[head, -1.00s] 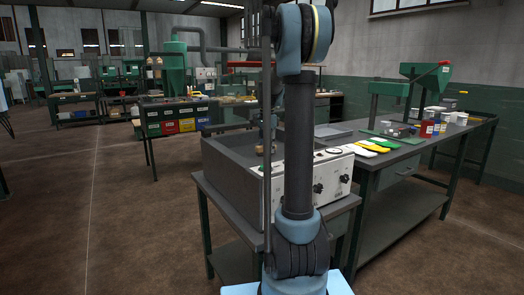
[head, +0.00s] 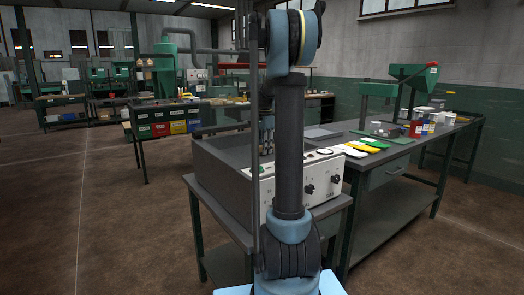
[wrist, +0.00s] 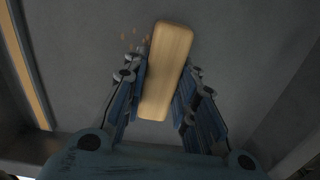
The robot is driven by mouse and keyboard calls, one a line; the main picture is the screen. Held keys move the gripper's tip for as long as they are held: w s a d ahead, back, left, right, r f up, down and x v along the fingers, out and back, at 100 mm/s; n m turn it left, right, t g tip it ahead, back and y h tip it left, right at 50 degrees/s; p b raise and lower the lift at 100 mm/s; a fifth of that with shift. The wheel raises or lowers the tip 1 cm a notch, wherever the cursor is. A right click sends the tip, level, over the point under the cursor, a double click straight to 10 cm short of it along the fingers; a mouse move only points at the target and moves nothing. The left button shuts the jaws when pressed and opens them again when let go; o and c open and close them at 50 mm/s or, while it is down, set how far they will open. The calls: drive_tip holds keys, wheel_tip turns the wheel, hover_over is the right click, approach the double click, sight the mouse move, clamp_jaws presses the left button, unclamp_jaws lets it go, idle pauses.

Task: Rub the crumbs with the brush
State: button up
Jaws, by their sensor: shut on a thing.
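The brush (wrist: 168,60) shows in the wrist view as a pale wooden block, slightly tilted, between my gripper's fingers. My gripper (wrist: 165,88) is shut on it, with a finger on each long side. Its bristles are hidden under the block. The crumbs (wrist: 130,40) are small orange-brown bits on the grey surface, just left of the brush's far end. Some may be hidden by the left finger and the brush. In the head view my gripper (head: 267,138) is partly behind my arm, over the grey machine's open top.
The grey machine (head: 222,175) has raised walls and a white panel with knobs (head: 308,189). It stands on a dark table. A workbench (head: 395,160) to the right holds gloves (head: 370,144), jars and a green press. The floor at left is clear.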

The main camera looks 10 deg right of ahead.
drive_tip(key=shift+r, duration=2.95)
